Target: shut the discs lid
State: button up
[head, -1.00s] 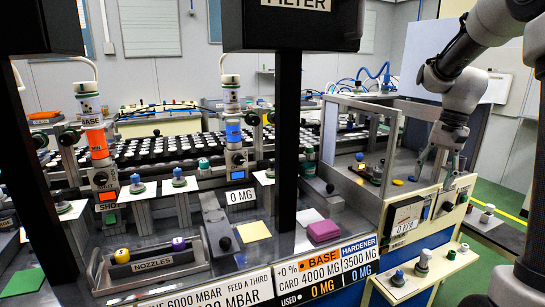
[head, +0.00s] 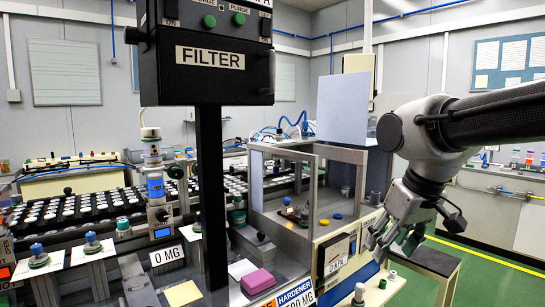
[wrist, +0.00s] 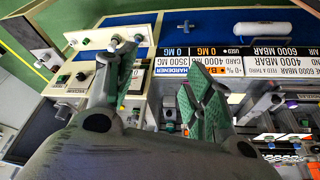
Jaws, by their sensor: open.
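I cannot make out which part is the discs lid; no lid marked "discs" is readable in any view. My gripper (head: 383,243) is open and empty at the right front of the machine in the head view, near the meter panel (head: 336,254). In the wrist view, the two green-padded fingers of my gripper (wrist: 165,62) are spread wide with nothing between them. A clear-walled cabinet (head: 300,152) stands left of my gripper, with small yellow discs (head: 336,216) on its floor.
A black FILTER box (head: 212,62) on a post stands in front of the bench. A pink block (head: 258,281) lies beside the cabinet. A small side shelf (head: 402,290) with knobs is below my gripper. Green floor (head: 490,258) is open at right.

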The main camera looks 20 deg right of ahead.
aim_at(343, 100)
jog(key=l+u, duration=0.2)
jog(key=u, duration=0.45)
jog(key=l+u, duration=0.35)
jog(key=l, duration=0.3)
jog(key=k+l+u, duration=0.15)
jog(key=l+u, duration=0.2)
jog(key=l, duration=0.25)
jog(key=k+l, duration=0.1)
jog(key=l, duration=0.3)
jog(key=k+l+u, duration=0.1)
jog(key=l, duration=0.3)
jog(key=k+l, duration=0.15)
jog(key=l, duration=0.25)
jog(key=k+l+u, duration=0.15)
jog(key=l, duration=0.25)
jog(key=k+l, duration=0.15)
jog(key=l, duration=0.25)
jog(key=k+l+u, duration=0.1)
jog(key=l, duration=0.3)
jog(key=k+l, duration=0.2)
jog(key=l, duration=0.15)
jog(key=k+l, duration=0.15)
jog(key=l, duration=0.15)
jog(key=k+l, duration=0.1)
jog(key=l, duration=0.25)
jog(key=k+l, duration=0.15)
jog(key=l, duration=0.15)
jog(key=k+l, duration=0.1)
jog(key=l, duration=0.2)
